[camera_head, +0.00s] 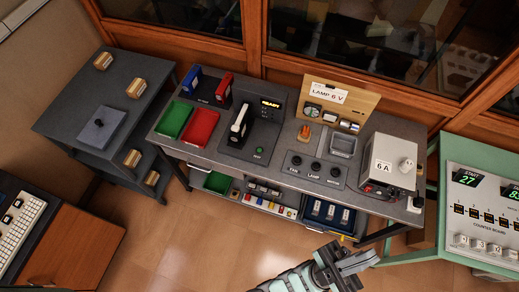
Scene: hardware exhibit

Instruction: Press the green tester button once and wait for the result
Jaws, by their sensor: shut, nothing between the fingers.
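The tester (254,128) is a dark unit on the grey bench, left of its middle. Its small display (270,104) reads READY in orange. The round green button (259,150) sits on the tester's front plate, low and to the right, and nothing covers it. A black and white part (238,122) stands upright on the tester, left of the button. My gripper (370,259) is at the bottom of the picture, in front of the bench and to the right of the button, well apart from it. It is shut and empty.
A green tray (175,118) and a red tray (201,127) lie left of the tester. Right of it are the FAN, LAMP and MOTOR panel (317,168), a LAMP 6 V board (335,103) and a grey 6 A supply (388,160). A counter board (485,215) stands far right.

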